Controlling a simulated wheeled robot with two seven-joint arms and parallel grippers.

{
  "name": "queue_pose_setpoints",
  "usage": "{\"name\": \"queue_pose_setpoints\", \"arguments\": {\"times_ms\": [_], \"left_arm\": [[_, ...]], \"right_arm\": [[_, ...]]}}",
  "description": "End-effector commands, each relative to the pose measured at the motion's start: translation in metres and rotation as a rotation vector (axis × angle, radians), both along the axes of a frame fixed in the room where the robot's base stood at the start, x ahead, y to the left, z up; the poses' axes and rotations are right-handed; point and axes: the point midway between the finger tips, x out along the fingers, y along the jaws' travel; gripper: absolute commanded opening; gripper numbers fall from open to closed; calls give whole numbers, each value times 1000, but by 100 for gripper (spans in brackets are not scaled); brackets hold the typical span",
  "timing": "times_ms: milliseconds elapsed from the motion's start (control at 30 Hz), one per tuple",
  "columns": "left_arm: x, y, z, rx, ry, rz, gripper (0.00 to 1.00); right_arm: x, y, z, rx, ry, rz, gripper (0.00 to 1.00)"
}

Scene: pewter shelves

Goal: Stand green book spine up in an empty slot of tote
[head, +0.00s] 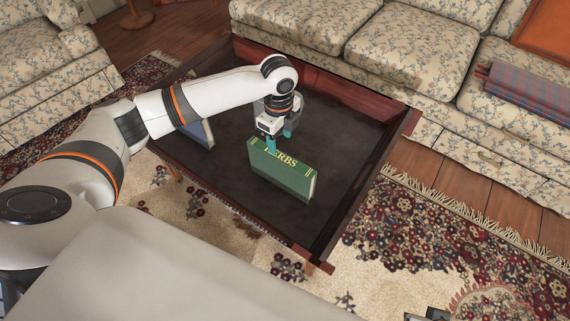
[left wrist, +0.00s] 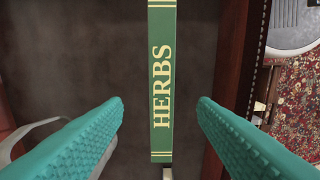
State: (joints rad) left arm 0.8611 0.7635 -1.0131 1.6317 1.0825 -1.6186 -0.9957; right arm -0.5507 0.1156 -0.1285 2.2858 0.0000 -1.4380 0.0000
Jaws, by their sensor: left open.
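The green book (head: 283,170) stands spine up in the dark recessed tabletop, its "HERBS" lettering on the upward spine. My left gripper (head: 279,140) is open just above the book. In the left wrist view the book's spine (left wrist: 162,75) runs between the two teal fingers, with a gap on each side. I cannot make out a tote in either view. A grey and black part at the bottom edge of the head view may belong to my right gripper (head: 428,315); its fingers cannot be made out.
The dark table (head: 345,115) has a raised reddish wooden rim. A blue object (head: 200,134), perhaps a book, is partly hidden behind my left arm. A flowered sofa (head: 400,40) stands along the far side. The tabletop right of the book is clear.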

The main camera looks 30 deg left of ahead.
Motion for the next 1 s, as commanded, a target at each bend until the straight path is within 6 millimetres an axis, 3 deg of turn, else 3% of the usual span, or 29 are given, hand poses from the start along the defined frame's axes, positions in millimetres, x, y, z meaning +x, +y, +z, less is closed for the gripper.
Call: {"name": "queue_pose_setpoints", "arguments": {"times_ms": [33, 167, 333, 467, 633, 733, 1000], "left_arm": [[-1, 0, -13, 1, 3, 0, 53], [-1, 0, -33, 1, 3, 0, 53], [-1, -1, -50, 0, 1, -1, 53], [0, -1, -60, 0, 1, -1, 53], [0, -4, -88, 1, 1, -1, 53], [0, -3, -99, 1, 1, 0, 53], [0, -3, -103, 1, -1, -1, 53]], "right_arm": [[-2, 0, 7, 1, -9, 0, 36], [-8, -2, 30, 1, -21, -2, 36], [-12, -2, 38, 1, -22, -2, 36], [-13, -3, 36, 0, -22, -3, 36], [-13, -3, 22, 0, -22, -3, 36], [1, 1, 24, 15, -93, 3, 36], [9, 4, 27, 22, -134, 6, 36]]}}
